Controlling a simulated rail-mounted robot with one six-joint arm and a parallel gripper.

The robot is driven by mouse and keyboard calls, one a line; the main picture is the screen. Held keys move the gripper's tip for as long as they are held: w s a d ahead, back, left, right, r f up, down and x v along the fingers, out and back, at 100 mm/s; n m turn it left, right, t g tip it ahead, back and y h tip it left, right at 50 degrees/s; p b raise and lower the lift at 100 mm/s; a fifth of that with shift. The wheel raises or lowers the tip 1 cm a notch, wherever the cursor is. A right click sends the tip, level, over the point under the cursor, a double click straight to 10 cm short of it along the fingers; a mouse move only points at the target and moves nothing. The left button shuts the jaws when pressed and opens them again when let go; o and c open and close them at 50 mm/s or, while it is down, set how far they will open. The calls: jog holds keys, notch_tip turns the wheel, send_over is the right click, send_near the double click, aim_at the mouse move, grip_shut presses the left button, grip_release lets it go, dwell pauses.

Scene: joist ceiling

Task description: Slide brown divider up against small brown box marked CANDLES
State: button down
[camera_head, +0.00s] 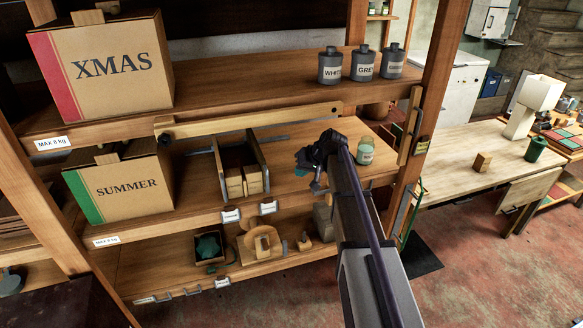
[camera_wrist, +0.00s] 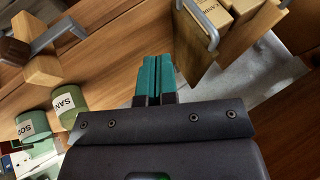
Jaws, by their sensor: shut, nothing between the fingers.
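Two upright dividers with grey metal frames stand on the middle shelf in the head view, a left one (camera_head: 219,168) and a right one (camera_head: 258,160). Small brown boxes (camera_head: 234,184) stand between them; their marks are too small to read there. In the wrist view a brown divider (camera_wrist: 190,52) is at the upper right, beside small boxes (camera_wrist: 244,8), one with partly cut-off lettering. My gripper (camera_head: 301,165) is right of the right divider, apart from it. Its teal fingers (camera_wrist: 155,78) are shut together and empty.
The SUMMER box (camera_head: 125,190) stands left of the dividers. A pale green jar (camera_head: 365,152) is right of my gripper. A wooden bar (camera_head: 250,119) spans the shelf front above. Green jars (camera_wrist: 70,105) show at the wrist view's left. Shelf board between gripper and divider looks clear.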

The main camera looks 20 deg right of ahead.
jog(key=shift+s+d+r, duration=0.1)
jog(key=shift+s+r, duration=0.05)
jog(key=shift+r, duration=0.05)
jog(key=s+a+f+g+h+b, duration=0.1)
jog(key=s+a+f+g, duration=0.1)
jog(key=s, duration=0.7)
jog(key=s+a+f+g+h, duration=0.1)
jog(key=s+a, duration=0.4)
jog(key=s, duration=0.5)
jog(key=s+a+f+g+h+b, duration=0.1)
jog(key=s+a+f+g+h, duration=0.1)
jog(key=s, duration=0.8)
jog(key=shift+s+a+f+n+g+h+b, duration=0.15)
jog(key=shift+a+f+n+g+h+b, duration=0.25)
jog(key=shift+a, duration=0.35)
jog(key=shift+f, duration=0.1)
